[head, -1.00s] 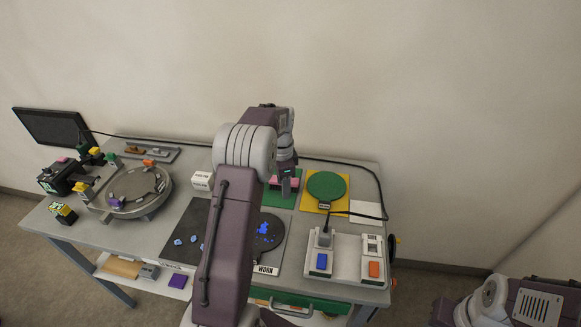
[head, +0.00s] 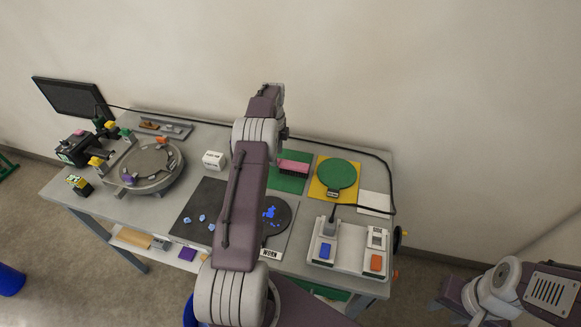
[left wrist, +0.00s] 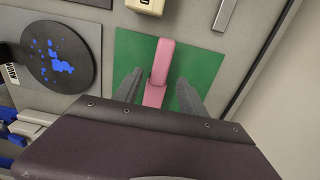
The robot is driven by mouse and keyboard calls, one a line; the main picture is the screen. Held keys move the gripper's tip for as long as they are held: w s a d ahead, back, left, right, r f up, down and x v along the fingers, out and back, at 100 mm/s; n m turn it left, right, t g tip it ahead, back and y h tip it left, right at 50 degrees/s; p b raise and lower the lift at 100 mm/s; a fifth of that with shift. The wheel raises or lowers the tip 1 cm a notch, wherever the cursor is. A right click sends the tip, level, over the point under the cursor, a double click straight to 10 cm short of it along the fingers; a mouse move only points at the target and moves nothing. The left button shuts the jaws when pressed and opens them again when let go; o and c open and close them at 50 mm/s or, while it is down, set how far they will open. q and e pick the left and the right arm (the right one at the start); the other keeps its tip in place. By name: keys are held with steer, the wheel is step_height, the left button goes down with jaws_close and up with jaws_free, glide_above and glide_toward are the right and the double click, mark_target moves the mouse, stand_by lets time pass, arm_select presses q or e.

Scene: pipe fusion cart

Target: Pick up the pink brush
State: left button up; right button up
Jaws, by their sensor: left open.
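The pink brush (head: 293,166) has a pink handle with a dark underside and rests on a green mat (head: 283,184) at the back of the bench. In the left wrist view the brush (left wrist: 160,72) lies lengthwise between the two grey fingers of my left gripper (left wrist: 158,92). The fingers are open, with a gap of green mat on each side of the brush. The near end of the brush is hidden by my gripper body. In the head view my left arm hides most of its fingers. My right gripper is not in view; only part of that arm shows at lower right.
A yellow mat with a green disc (head: 336,174) lies right of the brush. A white block (head: 213,160) stands to its left. In front are a dark disc with blue bits (head: 275,211) and a two-button control box (head: 349,246). A black cable runs along the back edge.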

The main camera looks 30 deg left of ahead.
arm_select(q)
step_height(320, 180, down, 3)
steer(key=shift+s+r+p, duration=0.1)
steer(key=shift+p, duration=0.2)
steer(key=shift+f, duration=0.5)
jaws_close()
